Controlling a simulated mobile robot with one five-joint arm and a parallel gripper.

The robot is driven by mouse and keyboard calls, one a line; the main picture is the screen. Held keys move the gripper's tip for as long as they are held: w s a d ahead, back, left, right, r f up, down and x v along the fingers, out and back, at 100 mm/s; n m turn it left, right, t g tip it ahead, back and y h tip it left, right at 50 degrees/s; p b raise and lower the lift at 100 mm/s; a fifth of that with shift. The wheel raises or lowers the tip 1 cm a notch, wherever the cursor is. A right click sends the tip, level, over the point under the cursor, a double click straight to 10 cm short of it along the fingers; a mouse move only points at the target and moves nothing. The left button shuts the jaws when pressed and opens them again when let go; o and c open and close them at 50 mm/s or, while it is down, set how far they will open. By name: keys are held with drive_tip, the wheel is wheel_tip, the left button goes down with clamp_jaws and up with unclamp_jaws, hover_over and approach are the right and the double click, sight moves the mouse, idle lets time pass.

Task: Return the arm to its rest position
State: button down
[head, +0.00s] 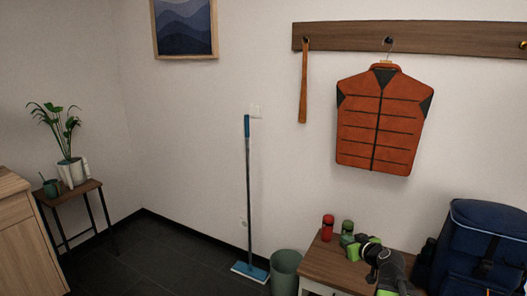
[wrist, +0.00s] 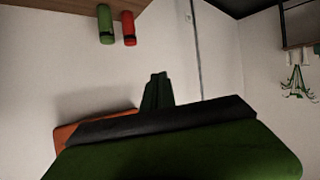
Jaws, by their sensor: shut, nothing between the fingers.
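My arm reaches in from the bottom right of the head view, above the wooden bench (head: 331,262). My gripper (head: 357,246), with green parts, is in front of the bottles' end of the bench. In the wrist view, which is upside down, the dark green fingers (wrist: 158,88) are together with nothing between them. A red bottle (head: 327,228) and a green bottle (head: 347,228) stand upright on the bench, near the gripper in the picture. They also show at the top left of the wrist view, apart from the fingers.
A dark blue backpack (head: 478,240) sits at the right. A grey-green bin (head: 286,272) and a blue mop (head: 248,190) stand left of the bench. An orange vest (head: 383,120) hangs above from a rack (head: 345,38). A plant table (head: 92,187) is far left; the floor between is clear.

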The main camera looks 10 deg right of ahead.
drive_tip(key=a+f+n+g+y, duration=0.2)
drive_tip(key=a+f+g+y, duration=0.15)
drive_tip(key=a, duration=1.15)
drive_tip(key=s+a+f+g+h, duration=0.2)
drive_tip(key=s+a+f+g, duration=0.4)
drive_tip(key=s+a+f, duration=0.5)
drive_tip(key=s+d+r+m+g+h+p, duration=0.1)
drive_tip(key=s+d+r+m+g+h, duration=0.1)
drive_tip(key=s+d+m+g+h, duration=0.25)
wheel_tip(320, 180, up, 20)
drive_tip(key=s+y+p, duration=0.1)
drive_tip(key=p, duration=1.9)
drive_tip(key=shift+d+t+y, duration=0.3)
drive_tip(key=shift+t, duration=0.1)
drive_tip(key=shift+s+f, duration=0.1)
drive_tip(key=shift+f, duration=0.05)
